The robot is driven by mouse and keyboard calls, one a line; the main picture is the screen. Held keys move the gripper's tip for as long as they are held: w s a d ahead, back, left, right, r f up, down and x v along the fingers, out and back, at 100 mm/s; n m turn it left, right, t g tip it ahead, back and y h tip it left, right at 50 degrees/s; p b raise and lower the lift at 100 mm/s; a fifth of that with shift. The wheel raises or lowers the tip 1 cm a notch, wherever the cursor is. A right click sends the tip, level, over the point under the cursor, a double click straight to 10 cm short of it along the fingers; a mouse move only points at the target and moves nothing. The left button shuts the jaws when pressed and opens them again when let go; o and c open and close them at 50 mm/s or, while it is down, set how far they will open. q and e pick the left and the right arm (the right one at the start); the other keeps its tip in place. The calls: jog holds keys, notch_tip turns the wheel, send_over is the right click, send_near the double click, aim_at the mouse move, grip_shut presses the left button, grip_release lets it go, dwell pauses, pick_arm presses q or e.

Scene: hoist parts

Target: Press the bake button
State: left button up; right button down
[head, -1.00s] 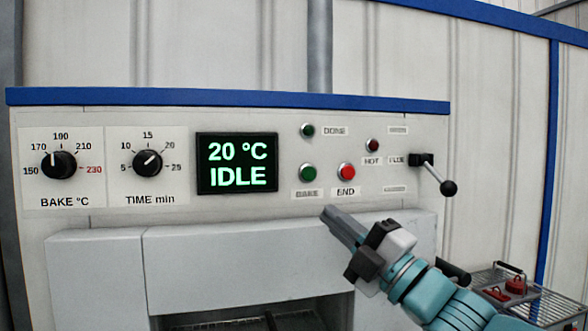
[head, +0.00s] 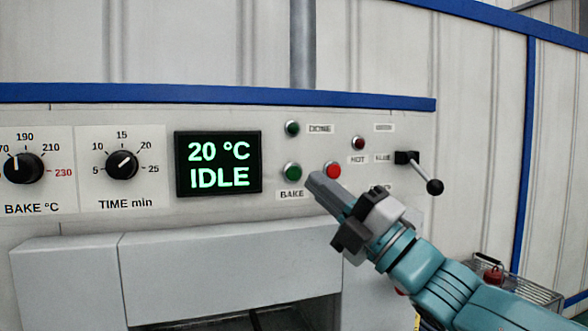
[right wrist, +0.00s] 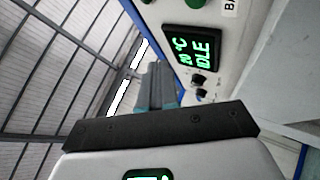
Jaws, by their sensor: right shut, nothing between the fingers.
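The green bake button (head: 292,172) sits on the oven's front panel above the label BAKE, right of the display (head: 219,164), which reads 20 °C and IDLE. A green button also shows at the top of the right wrist view (right wrist: 195,3). The red button (head: 333,170) is just right of the bake button. My right gripper (head: 314,180) is shut and empty. Its tip appears just right of and slightly below the bake button, and I cannot tell how far it is from the panel. It covers the red button's label. My left gripper is not in view.
A BAKE dial (head: 22,167) and a TIME dial (head: 122,165) are at the left of the panel. A black-knobbed lever (head: 434,186) sticks out at the right. Small lamps (head: 292,128) sit above the buttons. A wire rack (head: 535,293) with a red part stands at lower right.

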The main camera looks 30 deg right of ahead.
aim_at(293, 173)
jog(key=shift+w+d+p, duration=0.3)
jog(key=shift+w+p, duration=0.05)
jog(key=shift+w, duration=0.8)
jog(key=shift+w+d+p, duration=0.3)
jog(key=shift+w+p, duration=0.05)
jog(key=shift+w, duration=0.85)
jog(key=shift+w+d+p, duration=0.3)
jog(key=shift+w+p, duration=0.05)
jog(key=shift+w, duration=0.8)
jog(key=shift+s, duration=0.1)
jog(key=shift+w, duration=0.25)
jog(key=shift+w, duration=0.2)
jog(key=shift+w+r, duration=0.15)
jog(key=shift+w, duration=0.05)
